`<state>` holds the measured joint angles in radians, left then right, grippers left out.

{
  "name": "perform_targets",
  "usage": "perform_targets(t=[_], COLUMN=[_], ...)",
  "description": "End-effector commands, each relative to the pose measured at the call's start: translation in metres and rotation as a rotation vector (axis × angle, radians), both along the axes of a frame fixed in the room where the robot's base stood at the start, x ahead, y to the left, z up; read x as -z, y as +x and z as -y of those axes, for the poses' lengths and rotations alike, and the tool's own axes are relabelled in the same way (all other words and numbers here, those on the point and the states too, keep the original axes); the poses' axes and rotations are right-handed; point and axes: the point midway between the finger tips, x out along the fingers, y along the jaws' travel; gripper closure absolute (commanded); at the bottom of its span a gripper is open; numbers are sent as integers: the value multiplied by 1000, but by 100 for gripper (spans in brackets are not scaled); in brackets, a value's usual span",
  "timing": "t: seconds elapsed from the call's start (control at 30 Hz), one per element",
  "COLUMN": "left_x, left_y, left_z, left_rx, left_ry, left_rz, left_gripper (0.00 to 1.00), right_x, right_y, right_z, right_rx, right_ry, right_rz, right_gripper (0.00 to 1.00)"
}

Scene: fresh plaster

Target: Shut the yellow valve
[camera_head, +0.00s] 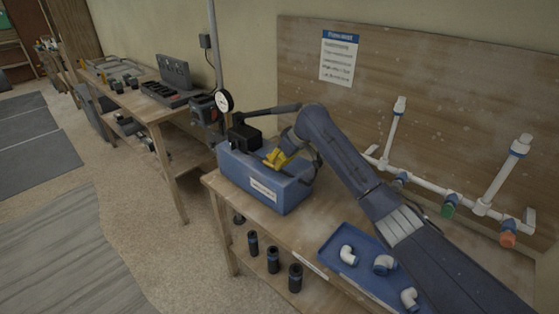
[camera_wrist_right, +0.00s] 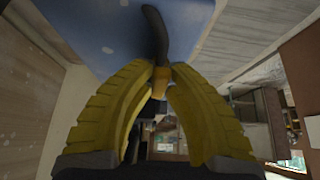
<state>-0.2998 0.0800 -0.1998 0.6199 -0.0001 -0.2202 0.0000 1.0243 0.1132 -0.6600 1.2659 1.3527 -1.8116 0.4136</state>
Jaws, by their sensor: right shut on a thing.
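A blue box-shaped pump unit (camera_head: 263,185) with a white label, black fittings on top and a round gauge (camera_head: 224,100) stands on the bench. My right gripper (camera_head: 273,160), with yellow fingers, reaches down over its top. In the right wrist view the fingertips (camera_wrist_right: 168,72) are closed around a small yellow piece (camera_wrist_right: 160,82), which looks like the yellow valve, just below a dark curved bar (camera_wrist_right: 155,35). The blue surface (camera_wrist_right: 112,20) lies beyond. The fingers hide the valve in the head view, and I cannot tell its turn angle. My left gripper is not in view.
A blue tray (camera_head: 328,252) with white elbow fittings lies nearer on the bench. White pipes (camera_head: 460,200) with blue, green and orange fittings run along the wooden backboard (camera_head: 440,95). Several dark cylinders (camera_head: 273,260) sit below the bench. Another workbench (camera_head: 150,108) stands left.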

Motion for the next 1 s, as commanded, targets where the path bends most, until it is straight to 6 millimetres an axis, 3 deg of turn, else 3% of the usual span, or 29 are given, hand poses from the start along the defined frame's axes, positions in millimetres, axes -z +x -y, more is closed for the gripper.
perform_targets(t=[0.33, 1.0], left_x=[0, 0], left_y=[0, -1], left_z=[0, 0], left_rx=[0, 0], left_ry=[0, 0], left_rz=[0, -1], left_gripper=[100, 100], right_x=[0, -1], right_y=[-2, -14], right_z=[-3, -27], right_rx=[56, 613], right_ry=[-1, 3], right_rz=[0, 0], right_gripper=[100, 100])
